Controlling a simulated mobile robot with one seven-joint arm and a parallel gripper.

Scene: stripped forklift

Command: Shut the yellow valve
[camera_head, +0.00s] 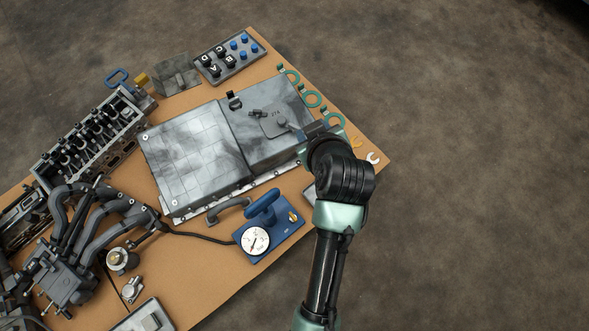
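No part is clearly recognisable as a yellow valve. A small yellow piece (142,80) stands at the far left of the table, next to a blue looped handle (117,77).
A cylinder head (90,140) and curved pipes (95,215) fill the left side. A panel with blue and black knobs (230,57) is at the back. Green rings (312,99) line the right edge. A dark hose (200,236) runs to the gauge. Floor to the right is clear.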

